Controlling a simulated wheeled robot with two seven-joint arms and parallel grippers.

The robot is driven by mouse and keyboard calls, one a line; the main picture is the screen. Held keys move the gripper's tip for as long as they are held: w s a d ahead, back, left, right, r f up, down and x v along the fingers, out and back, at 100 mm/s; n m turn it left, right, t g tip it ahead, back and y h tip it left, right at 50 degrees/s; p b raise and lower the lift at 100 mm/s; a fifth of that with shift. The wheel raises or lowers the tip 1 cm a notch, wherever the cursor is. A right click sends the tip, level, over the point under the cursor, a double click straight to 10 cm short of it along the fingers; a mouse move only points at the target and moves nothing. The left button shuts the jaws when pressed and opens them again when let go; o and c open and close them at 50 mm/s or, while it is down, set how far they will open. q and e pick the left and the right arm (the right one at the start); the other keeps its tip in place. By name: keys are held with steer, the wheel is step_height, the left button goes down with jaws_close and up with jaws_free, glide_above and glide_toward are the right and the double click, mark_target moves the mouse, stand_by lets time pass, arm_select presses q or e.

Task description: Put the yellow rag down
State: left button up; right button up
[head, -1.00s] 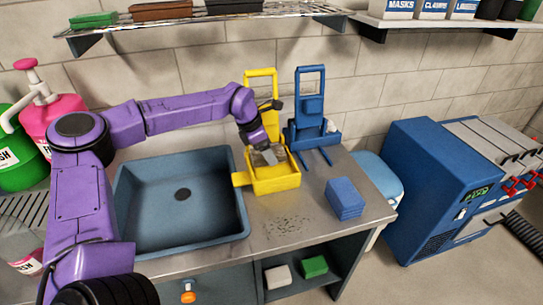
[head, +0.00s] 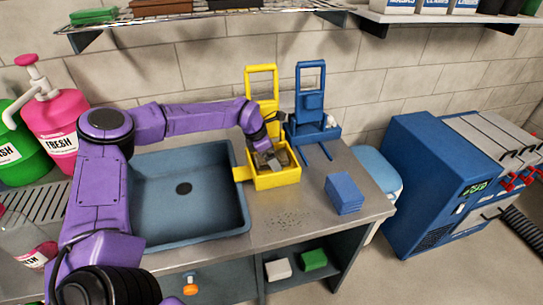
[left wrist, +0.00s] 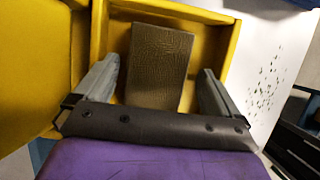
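A dull olive-brown, textured flat piece (left wrist: 158,68), seemingly the yellow rag, lies inside the yellow bin (head: 275,180) on the counter. In the left wrist view it sits between the two fingers, with gaps on both sides. My left gripper (left wrist: 160,85) is open around it, reaching down into the bin. In the head view, the gripper (head: 272,158) partly hides the bin's inside. No clearly yellow rag shows elsewhere. My right gripper is out of view.
A blue bin-like stand (head: 312,130) is right of the yellow bin. A stack of blue rags (head: 345,193) lies on the counter's right. A sink (head: 190,225) is at left. A shelf (head: 210,17) hangs above.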

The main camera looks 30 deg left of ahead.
arm_select(q)
steer(key=shift+r, duration=0.1)
steer(key=shift+a+r, duration=0.1)
steer(key=shift+r, duration=0.2)
steer(key=b+v, duration=0.1)
steer(key=v, duration=1)
steer(key=shift+r, duration=0.25)
